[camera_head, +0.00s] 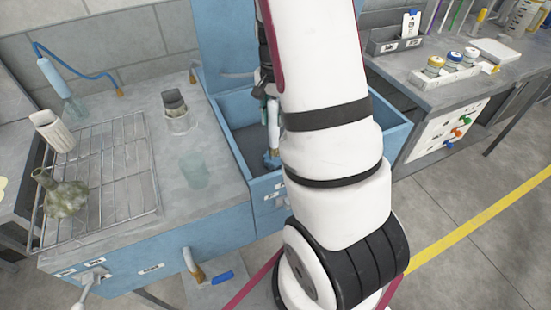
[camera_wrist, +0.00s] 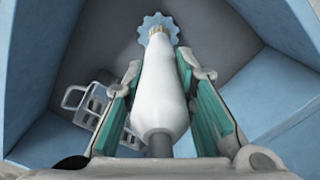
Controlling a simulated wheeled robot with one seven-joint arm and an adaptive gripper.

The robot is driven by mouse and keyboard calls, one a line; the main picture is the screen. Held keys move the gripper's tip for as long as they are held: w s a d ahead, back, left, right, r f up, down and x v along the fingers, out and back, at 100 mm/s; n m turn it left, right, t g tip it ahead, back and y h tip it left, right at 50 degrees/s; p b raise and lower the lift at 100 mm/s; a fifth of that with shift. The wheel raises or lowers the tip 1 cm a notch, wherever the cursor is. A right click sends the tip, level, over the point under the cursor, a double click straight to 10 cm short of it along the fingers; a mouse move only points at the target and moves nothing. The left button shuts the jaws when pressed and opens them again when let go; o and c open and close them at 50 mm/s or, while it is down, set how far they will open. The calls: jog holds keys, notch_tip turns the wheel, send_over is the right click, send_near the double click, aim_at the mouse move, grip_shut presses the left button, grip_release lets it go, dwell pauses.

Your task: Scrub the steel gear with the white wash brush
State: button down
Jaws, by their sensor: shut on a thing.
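My gripper (camera_wrist: 159,72) is shut on the white wash brush (camera_wrist: 160,85), with green-lined fingers on both sides of its white body. The brush points away from the wrist camera, and its tan bristles (camera_wrist: 158,31) are at the far end. A toothed, blue-grey gear (camera_wrist: 157,20) shows right at the bristle tip; I cannot tell whether they touch. In the head view, the brush (camera_head: 274,115) hangs down inside the blue basin (camera_head: 234,98), with a bluish piece at its lower end. My arm hides most of the gripper there.
A slotted light-grey holder (camera_wrist: 75,97) stands in the basin, left of the brush. Basin walls close in on both sides. Left on the bench are a wire rack (camera_head: 125,165), a flask (camera_head: 62,193) and glass beakers (camera_head: 194,170). A grey bench (camera_head: 455,88) with jars is at right.

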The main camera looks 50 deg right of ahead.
jog(key=shift+w+a+r, duration=0.1)
jog(key=shift+w+a, duration=0.1)
jog(key=shift+a, duration=0.35)
jog(key=d, duration=0.1)
jog(key=s+d, duration=0.1)
jog(key=d, duration=0.1)
jog(key=shift+s, duration=0.1)
jog(key=a, duration=0.1)
jog(key=w+a, duration=0.1)
jog(key=a, duration=0.1)
jog(key=shift+w, duration=0.1)
dwell(0.4)
